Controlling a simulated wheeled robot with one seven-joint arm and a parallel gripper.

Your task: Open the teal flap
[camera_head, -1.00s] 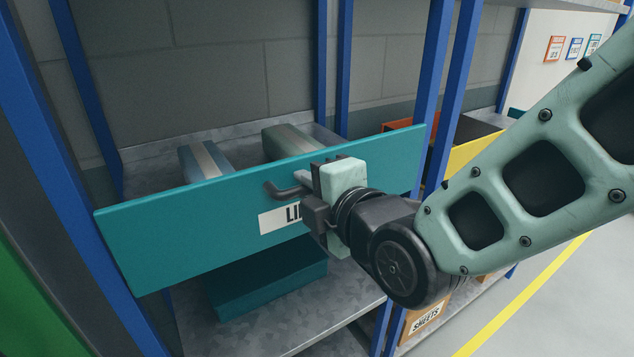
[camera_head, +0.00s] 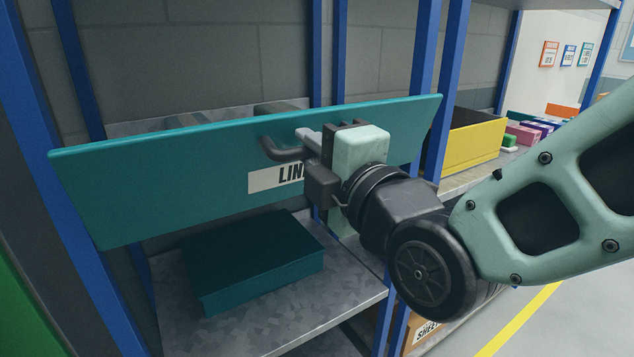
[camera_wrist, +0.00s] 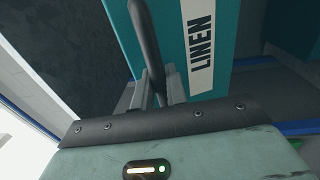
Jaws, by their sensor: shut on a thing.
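A dark bar handle (camera_head: 284,150) is fixed near the flap's top edge; in the wrist view the handle (camera_wrist: 146,40) runs between my fingers. My gripper (camera_head: 312,150) is shut on this handle. The wrist view also shows my gripper (camera_wrist: 157,92) around the bar.
A dark teal box (camera_head: 255,262) sits on the metal shelf (camera_head: 300,308) below the flap. Blue posts (camera_head: 430,60) stand on both sides. A yellow bin (camera_head: 474,140) and small coloured boxes are to the right. Open floor lies at the lower right.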

